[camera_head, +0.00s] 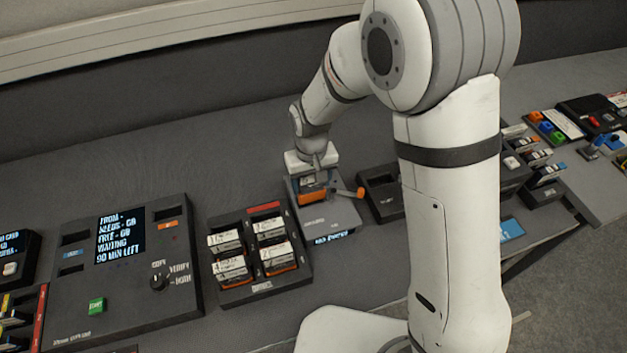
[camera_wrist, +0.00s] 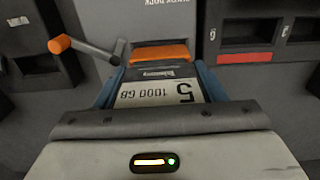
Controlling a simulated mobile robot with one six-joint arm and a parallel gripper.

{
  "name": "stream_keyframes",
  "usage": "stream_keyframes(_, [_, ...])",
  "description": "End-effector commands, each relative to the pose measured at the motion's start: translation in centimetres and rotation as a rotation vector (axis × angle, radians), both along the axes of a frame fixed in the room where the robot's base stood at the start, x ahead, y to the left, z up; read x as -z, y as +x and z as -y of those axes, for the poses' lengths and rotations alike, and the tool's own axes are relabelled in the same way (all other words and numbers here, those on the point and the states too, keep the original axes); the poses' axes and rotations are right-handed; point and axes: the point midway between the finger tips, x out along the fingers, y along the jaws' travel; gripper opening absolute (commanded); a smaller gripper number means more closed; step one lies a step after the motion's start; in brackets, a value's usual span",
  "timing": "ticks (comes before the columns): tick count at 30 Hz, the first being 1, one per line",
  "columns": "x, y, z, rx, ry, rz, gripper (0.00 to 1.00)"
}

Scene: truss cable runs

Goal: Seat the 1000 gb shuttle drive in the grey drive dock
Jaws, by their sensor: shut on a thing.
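The 1000 GB shuttle drive (camera_wrist: 155,93) shows its white label with a 5 in the wrist view, between the blue jaw sides. Its orange part (camera_head: 312,192) shows under my gripper (camera_head: 312,178) in the head view. My gripper is shut on the drive. The grey drive dock (camera_head: 338,217) lies beneath, with the drive at its back left part. I cannot tell how deep the drive sits. The dock's lever ends in an orange knob (camera_head: 360,193), to the right of the drive; it also shows in the wrist view (camera_wrist: 60,44). The dock's slot is hidden.
A black rack (camera_head: 262,292) with several labelled drives stands left of the dock. Left of it is a console with a lit screen (camera_head: 121,236). A dark open tray (camera_head: 383,190) stands right of the dock. Bare bench lies behind.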

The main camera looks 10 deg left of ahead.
Motion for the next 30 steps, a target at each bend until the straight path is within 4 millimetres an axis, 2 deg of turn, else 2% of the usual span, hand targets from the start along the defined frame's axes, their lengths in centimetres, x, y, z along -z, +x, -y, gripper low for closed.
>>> stream_keyframes(30, [0.91, -0.02, -0.12, -0.002, 0.001, 0.001, 0.31])
